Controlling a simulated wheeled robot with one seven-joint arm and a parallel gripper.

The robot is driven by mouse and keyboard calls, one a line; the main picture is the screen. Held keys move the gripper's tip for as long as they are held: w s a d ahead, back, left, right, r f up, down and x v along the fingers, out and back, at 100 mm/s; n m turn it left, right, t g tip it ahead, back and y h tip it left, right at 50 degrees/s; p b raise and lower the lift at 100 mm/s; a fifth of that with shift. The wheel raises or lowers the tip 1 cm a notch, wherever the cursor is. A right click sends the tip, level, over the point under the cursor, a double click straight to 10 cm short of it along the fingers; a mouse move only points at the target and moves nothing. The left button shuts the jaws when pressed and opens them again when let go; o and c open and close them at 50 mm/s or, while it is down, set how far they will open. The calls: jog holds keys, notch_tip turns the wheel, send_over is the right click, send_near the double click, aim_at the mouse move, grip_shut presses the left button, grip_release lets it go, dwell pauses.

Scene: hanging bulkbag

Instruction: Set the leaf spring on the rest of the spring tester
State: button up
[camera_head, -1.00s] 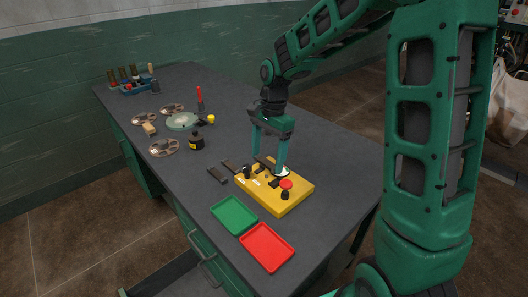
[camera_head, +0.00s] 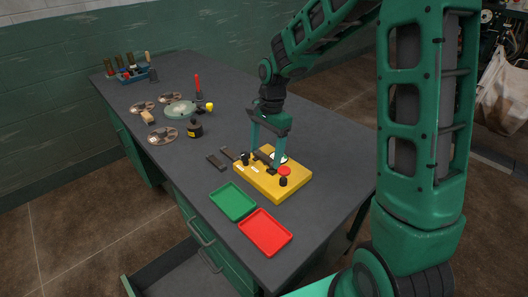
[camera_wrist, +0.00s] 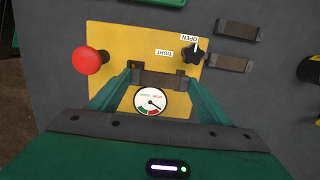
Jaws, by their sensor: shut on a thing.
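The yellow spring tester (camera_head: 270,190) lies on the grey bench and fills the middle of the wrist view (camera_wrist: 115,45). It carries a red knob (camera_wrist: 87,61), a black star knob (camera_wrist: 194,55) between OPEN and TIGHT labels, and a round dial (camera_wrist: 149,101). My gripper (camera_head: 265,164) is over the tester, fingers pointing down. In the wrist view my gripper (camera_wrist: 158,76) is shut on a dark leaf spring (camera_wrist: 158,78), which spans between the fingertips, just beyond the dial. The rest is hidden by the spring and fingers; I cannot tell whether the spring touches it.
Two dark strips (camera_wrist: 240,30) (camera_wrist: 230,63) lie on the bench beside the tester. A green tray (camera_head: 232,202) and a red tray (camera_head: 265,232) stand near the front edge. Reels, a black jar (camera_head: 195,130) and a tool rack (camera_head: 130,74) are farther back.

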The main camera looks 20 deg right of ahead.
aim_at(266, 156)
jog(key=shift+s+f, duration=0.3)
jog(key=shift+f, duration=0.15)
jog(key=o, duration=1.1)
jog(key=shift+o, duration=0.6)
jog(key=shift+w+f, duration=0.1)
jog(key=shift+d, duration=0.1)
jog(key=shift+w+r, duration=0.1)
jog(key=shift+r, duration=3.65)
